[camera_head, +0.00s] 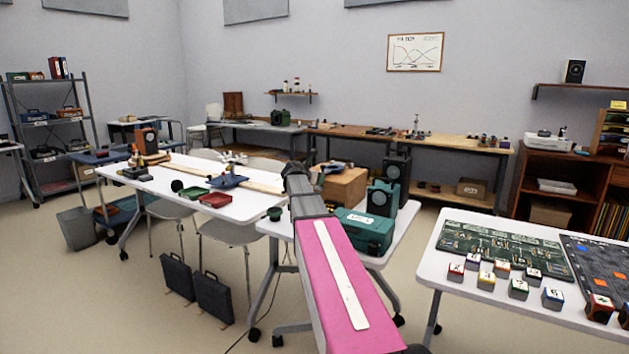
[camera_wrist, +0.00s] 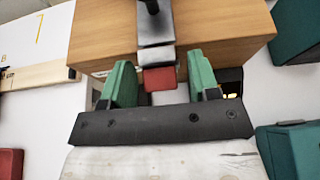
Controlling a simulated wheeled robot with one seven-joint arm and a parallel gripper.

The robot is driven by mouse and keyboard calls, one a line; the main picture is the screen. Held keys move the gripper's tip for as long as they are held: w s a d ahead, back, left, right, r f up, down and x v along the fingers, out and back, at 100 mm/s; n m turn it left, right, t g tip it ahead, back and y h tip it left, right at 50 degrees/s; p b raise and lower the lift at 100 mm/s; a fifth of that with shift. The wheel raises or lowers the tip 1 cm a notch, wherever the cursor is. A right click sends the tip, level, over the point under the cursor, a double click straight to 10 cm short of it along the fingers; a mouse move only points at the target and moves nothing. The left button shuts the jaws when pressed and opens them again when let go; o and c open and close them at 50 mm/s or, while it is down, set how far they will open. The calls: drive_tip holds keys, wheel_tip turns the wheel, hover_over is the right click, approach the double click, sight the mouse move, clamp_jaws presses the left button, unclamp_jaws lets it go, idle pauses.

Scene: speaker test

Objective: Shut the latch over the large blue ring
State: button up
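My gripper (camera_wrist: 160,78) shows in the wrist view with its two green fingers apart. Between and just beyond them is a red-tipped grey and black piece (camera_wrist: 159,78) against a wooden box (camera_wrist: 220,28). I see a gap on either side of the red tip, and cannot tell whether this piece is a latch. In the head view my arm reaches forward to the wooden box (camera_head: 345,188), and my gripper is hidden there. I cannot make out a large blue ring in either view. A small blue object (camera_head: 230,181) lies on the left white table, too small to identify.
Another white table (camera_head: 450,277) at right holds several numbered blocks and dark boards. Black cases (camera_head: 213,297) stand on the floor at left.

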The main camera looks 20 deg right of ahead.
drive_tip(key=v, duration=1)
drive_tip(key=shift+s+a, duration=0.25)
drive_tip(key=shift+s, duration=0.05)
drive_tip(key=shift+r, duration=0.15)
drive_tip(key=c, duration=0.7)
drive_tip(key=shift+s+f, duration=0.15)
drive_tip(key=shift+f, duration=0.2)
clamp_jaws()
drive_tip(key=s+a+f+t+h, duration=0.4)
drive_tip(key=a+f+t+h, duration=0.15)
drive_tip(key=f, duration=0.25)
drive_tip(key=x, duration=1.4)
drive_tip(key=shift+s+d+g, duration=0.2)
drive_tip(key=shift+d+g, duration=0.1)
drive_tip(key=shift+g, duration=0.15)
